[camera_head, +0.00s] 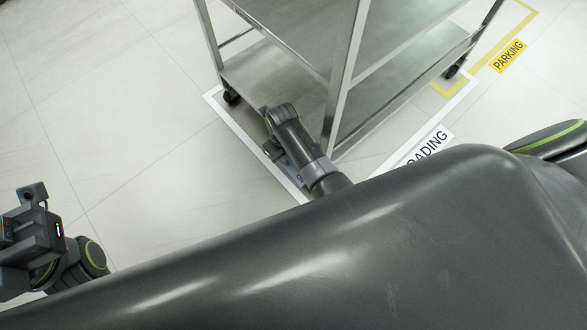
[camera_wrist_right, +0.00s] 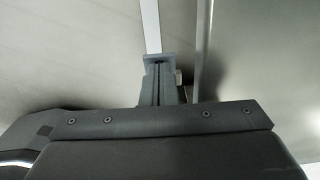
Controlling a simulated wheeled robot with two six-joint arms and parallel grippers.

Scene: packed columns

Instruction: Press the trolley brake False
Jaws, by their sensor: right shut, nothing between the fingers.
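The metal trolley (camera_head: 345,70) stands on castors at the top middle of the head view, with shelves on upright posts. My right arm reaches down beside its near corner post. A small flat piece with lettering like "ON" (camera_head: 299,178) shows beside that arm; it may be the brake, but my arm covers much of it. In the right wrist view my right gripper (camera_wrist_right: 160,65) is shut and empty, its fingers close to the trolley's metal side (camera_wrist_right: 230,70). Whether they touch anything is unclear. My left gripper (camera_head: 32,240) is at the left edge, away from the trolley; its jaws are unclear.
A white floor line (camera_head: 235,130) borders the trolley's bay, with a partly hidden label ending "ADING" (camera_head: 430,143). A yellow line with a "PARKING" label (camera_head: 508,56) lies at the right. The tiled floor left of the trolley is clear. My own body fills the foreground.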

